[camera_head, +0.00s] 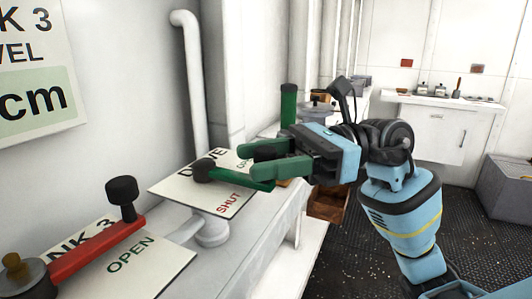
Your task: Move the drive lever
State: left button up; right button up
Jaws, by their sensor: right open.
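The drive lever (240,179) is a green bar over a white plate (226,207) marked with black and red lettering, including SHUT. The lever's right end is hidden by or close to my right gripper. My right gripper (246,162) reaches in from the right with green fingers, open. My left gripper is not in view.
A red lever (95,250) with a black knob sits over another plate (150,262) marked OPEN, front left. A white pipe (192,85) rises behind the bench. A green upright cylinder (288,106) stands beyond my gripper. A grey box (508,185) is at the right; dark floor lies between.

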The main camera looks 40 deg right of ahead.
jog(key=c, duration=0.5)
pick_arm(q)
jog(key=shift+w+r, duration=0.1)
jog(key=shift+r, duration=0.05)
pick_arm(e)
grip_shut()
